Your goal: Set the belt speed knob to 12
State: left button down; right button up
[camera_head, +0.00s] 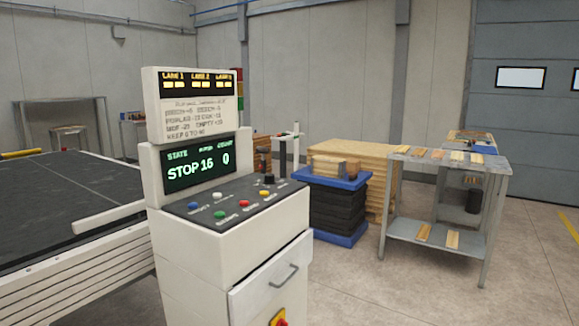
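The control console (235,240) stands left of centre, white with a sloped dark panel (230,203) on top. A small black knob (269,179) sits at the panel's far right end; I take it for the speed knob, but its label is too small to read. The green-lettered display (197,163) above the panel reads STOP, 16 and 0. Blue (193,205), white (217,195), green (219,216), red (244,204) and yellow (264,194) buttons are on the panel. Neither of my grippers is in view.
A dark conveyor belt (60,205) runs left of the console. A drawer (270,283) and a red-and-yellow switch (279,318) are on its front. Behind it are a blue lift table (333,180), stacked boards (375,160) and a grey workbench (435,166). Floor at right front is clear.

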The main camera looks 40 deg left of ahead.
aim_at(270, 179)
jog(key=i, duration=2.8)
jog(key=i+u, duration=0.2)
jog(key=u, duration=0.15)
jog(key=i+u, duration=0.15)
jog(key=u, duration=0.2)
jog(key=i+l+u, duration=0.15)
jog(key=u, duration=1.7)
